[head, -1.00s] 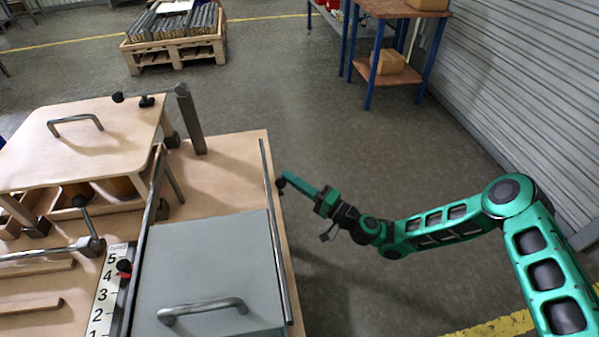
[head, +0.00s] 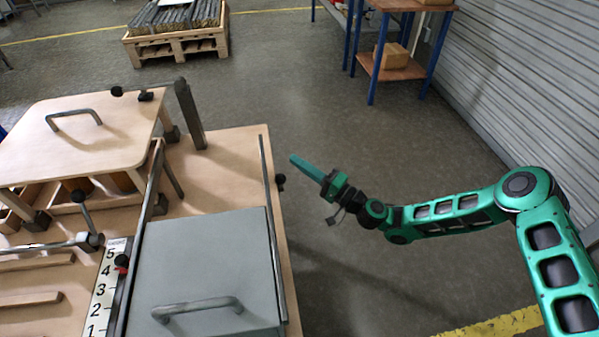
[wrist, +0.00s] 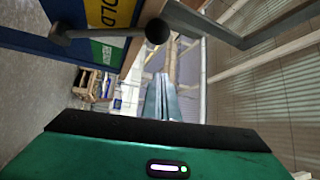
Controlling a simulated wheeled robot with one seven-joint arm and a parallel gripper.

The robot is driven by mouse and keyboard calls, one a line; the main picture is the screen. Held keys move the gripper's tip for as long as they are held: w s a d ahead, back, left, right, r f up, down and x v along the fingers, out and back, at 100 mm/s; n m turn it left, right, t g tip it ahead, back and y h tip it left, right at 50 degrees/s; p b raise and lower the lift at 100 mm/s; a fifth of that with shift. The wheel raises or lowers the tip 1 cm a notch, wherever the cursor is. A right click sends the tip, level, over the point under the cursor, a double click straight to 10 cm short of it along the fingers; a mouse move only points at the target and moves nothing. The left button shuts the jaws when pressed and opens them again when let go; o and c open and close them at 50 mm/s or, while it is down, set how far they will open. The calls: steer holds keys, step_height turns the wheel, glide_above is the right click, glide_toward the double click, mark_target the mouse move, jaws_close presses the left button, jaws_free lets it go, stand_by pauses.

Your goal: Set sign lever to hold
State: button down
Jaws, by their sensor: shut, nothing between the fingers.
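The sign lever shows in the wrist view as a grey rod (wrist: 95,33) ending in a black ball knob (wrist: 157,31). Behind it is a blue board (wrist: 65,12) with a yellow panel reading "OLD" (wrist: 110,10), its first letter hidden, and a green panel (wrist: 107,52). The rod crosses near the border between the two panels. In the head view, a black knob (head: 280,182) sticks out from the table's right edge; the board is hidden there. My gripper (head: 293,158) is shut and empty, just right of and beyond that knob. Its fingers (wrist: 162,95) appear apart from the knob.
The wooden table (head: 225,160) carries a grey lidded box (head: 205,255), a metal rail (head: 270,220), an upright post (head: 190,115) and a numbered scale (head: 103,285). Open floor lies right of the table. A blue-legged shelf (head: 395,65) stands farther back.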

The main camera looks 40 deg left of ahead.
steer(key=d+f, duration=0.4)
steer(key=d, duration=0.4)
steer(key=shift+w+d+f, duration=0.25)
steer(key=shift+w+f, duration=0.05)
steer(key=shift+w, duration=0.15)
